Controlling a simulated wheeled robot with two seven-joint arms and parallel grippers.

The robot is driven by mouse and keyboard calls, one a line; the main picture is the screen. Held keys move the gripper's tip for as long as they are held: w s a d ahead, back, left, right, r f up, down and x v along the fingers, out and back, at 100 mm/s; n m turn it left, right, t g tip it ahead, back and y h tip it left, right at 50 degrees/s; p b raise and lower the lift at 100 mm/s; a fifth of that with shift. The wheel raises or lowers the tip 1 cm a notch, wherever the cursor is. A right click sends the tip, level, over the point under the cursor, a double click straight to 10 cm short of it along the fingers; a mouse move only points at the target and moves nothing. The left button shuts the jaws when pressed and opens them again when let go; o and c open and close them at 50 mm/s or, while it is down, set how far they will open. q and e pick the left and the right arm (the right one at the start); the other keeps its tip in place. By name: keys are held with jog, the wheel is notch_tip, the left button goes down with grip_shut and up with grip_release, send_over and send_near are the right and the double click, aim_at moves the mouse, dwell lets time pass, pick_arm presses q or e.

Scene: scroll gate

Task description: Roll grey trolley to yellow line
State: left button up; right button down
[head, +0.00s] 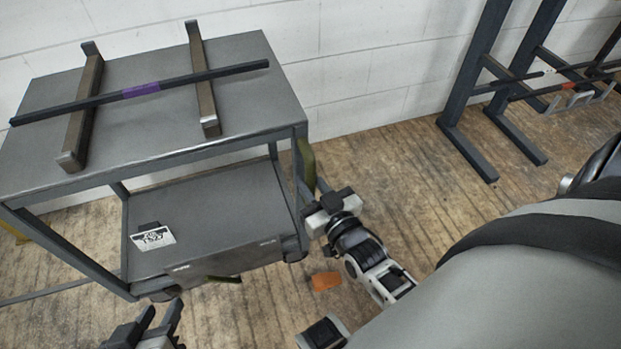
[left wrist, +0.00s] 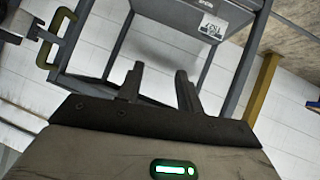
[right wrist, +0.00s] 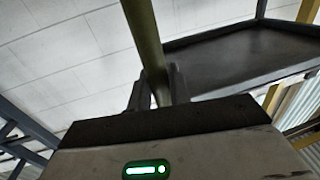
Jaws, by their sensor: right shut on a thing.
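The grey trolley (head: 215,210) stands at the left of the head view, with an upper and a lower shelf. Its upright olive handle (head: 305,165) is on its right side. My right gripper (head: 322,203) is shut on this handle, which runs between the fingers in the right wrist view (right wrist: 152,55). A second olive piece (head: 225,278) shows low on the trolley's near side. My left gripper (head: 155,322) is open and empty, apart from the trolley's near side. A yellow strip (head: 14,233) shows at the far left edge; I cannot tell whether it is the line.
A dark bar (head: 190,80) with a purple band lies across two brackets on the trolley's top. A white label (head: 153,238) is on the lower shelf. An orange piece (head: 325,281) shows near my right arm. Dark stands (head: 468,100) are at the right; a white wall is behind.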

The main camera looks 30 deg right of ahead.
jog(key=shift+a, duration=0.1)
jog(key=c, duration=1.3)
grip_release()
jog(key=shift+c, duration=0.2)
jog(key=s+p, duration=0.1)
jog(key=s, duration=0.6)
jog(key=shift+s+a, duration=0.15)
jog(key=shift+s, duration=0.1)
